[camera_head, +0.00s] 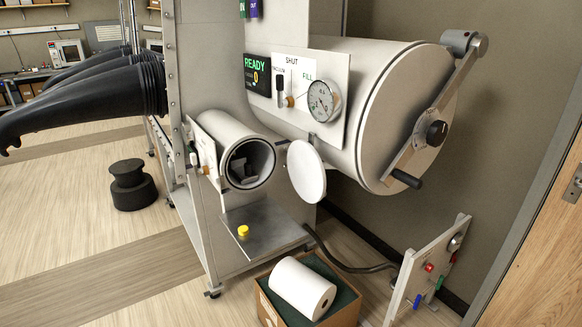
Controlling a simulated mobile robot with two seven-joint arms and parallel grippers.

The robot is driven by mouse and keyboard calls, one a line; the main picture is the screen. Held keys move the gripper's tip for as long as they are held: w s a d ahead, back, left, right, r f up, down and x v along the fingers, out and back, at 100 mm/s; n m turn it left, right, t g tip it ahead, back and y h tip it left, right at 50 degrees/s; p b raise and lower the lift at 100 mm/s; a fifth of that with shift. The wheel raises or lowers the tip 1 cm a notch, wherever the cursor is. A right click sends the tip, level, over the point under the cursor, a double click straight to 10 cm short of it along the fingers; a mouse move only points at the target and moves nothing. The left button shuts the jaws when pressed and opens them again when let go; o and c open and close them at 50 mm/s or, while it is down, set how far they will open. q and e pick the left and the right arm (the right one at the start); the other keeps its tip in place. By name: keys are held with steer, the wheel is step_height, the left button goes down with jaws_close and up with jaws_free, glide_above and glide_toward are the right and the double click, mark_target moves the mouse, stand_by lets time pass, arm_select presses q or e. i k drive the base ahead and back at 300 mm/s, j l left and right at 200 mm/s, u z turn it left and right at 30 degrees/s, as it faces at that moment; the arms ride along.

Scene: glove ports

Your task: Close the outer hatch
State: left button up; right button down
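A small round white hatch (307,172) hangs open to the right of the small tube port (247,163). The port's round mouth is uncovered, and a dark shape that I cannot make out shows inside it. The large cylinder (365,100) above right has its round end door (410,115) closed, with a metal bar (440,105), a black knob and a black handle (407,178) across it. Neither of my grippers is in view.
A metal shelf (265,232) under the port holds a yellow-capped item (243,231). A cardboard box (345,310) with a white roll (302,288) stands on the floor below. A small panel (430,270) stands at right. Black gloves (85,100) stick out at left.

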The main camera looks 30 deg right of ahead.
mark_target(307, 171)
steer(key=l+u, duration=0.1)
steer(key=l, duration=0.35)
steer(key=l+u, duration=0.1)
steer(key=l, duration=0.4)
steer(key=k+l, duration=0.1)
steer(key=l, duration=0.35)
steer(key=l+u, duration=0.15)
steer(key=l, duration=0.35)
steer(key=k+l+u, duration=0.1)
steer(key=l, duration=0.35)
steer(key=k+l+u, duration=0.1)
steer(key=l, duration=0.35)
steer(key=k+l+u, duration=0.1)
steer(key=l, duration=0.35)
